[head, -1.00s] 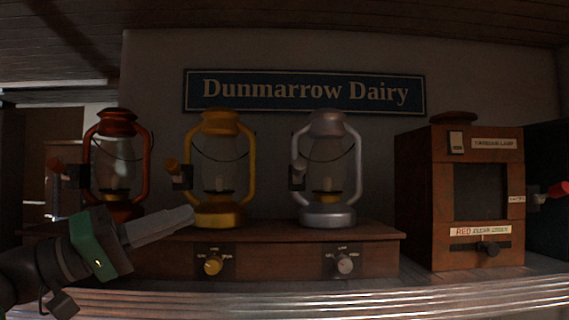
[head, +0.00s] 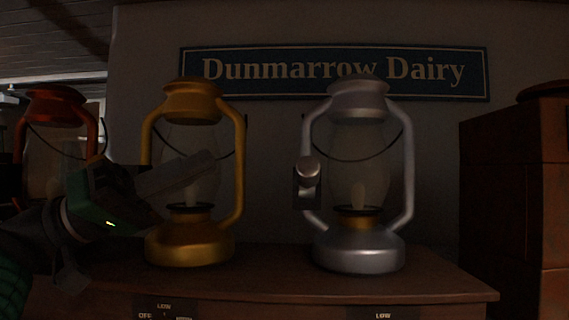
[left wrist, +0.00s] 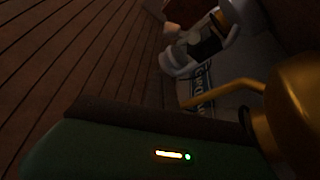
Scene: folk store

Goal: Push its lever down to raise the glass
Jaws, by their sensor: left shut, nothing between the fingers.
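Three lanterns stand on a wooden box (head: 440,284). The yellow lantern (head: 190,248) is in the middle left, upright, its glass partly behind my left gripper. My left gripper (head: 208,161) is shut and empty, with its fingers across the front of that glass; I cannot tell whether they touch. The yellow lantern's lever is hidden behind the gripper. The silver lantern (head: 360,250) stands to the right, with its lever (head: 308,171) on its left side. The red lantern (head: 55,105) is at the left, partly hidden by the gripper. In the left wrist view, yellow lantern metal (left wrist: 295,100) is close at the right.
A wooden cabinet (head: 510,190) stands at the right edge. A "Dunmarrow Dairy" sign (head: 330,73) hangs on the wall behind. There is free room between the yellow and silver lanterns. The scene is dim.

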